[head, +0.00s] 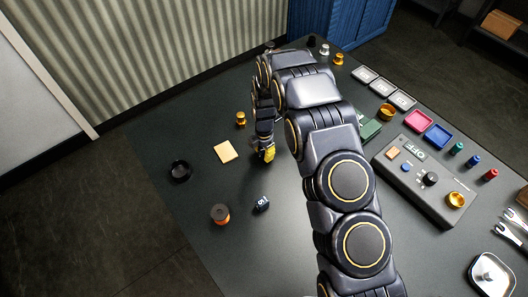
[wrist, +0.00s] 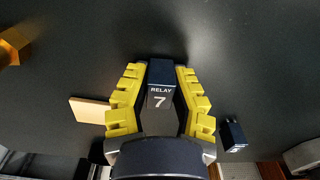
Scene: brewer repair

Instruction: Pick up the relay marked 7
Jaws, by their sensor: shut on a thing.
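The relay marked RELAY 7 (wrist: 160,88) is a dark block with white lettering. In the wrist view it sits between the two yellow ridged fingers of my gripper (wrist: 160,76), which is shut on it. In the head view my gripper (head: 266,154) points down over the middle left of the table, and I cannot make out the relay there. Whether the relay still touches the table is unclear. A second dark block (head: 262,203) with a white mark stands in front of my gripper; a similar block shows in the wrist view (wrist: 233,134), its mark too small to read.
A tan pad (head: 226,152), a brass piece (head: 241,118), a black dish (head: 180,171) and an orange-black spool (head: 220,214) lie left of my arm. A grey control box (head: 425,185) and several small trays are on the right. The table (head: 150,130) is bare at the back left.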

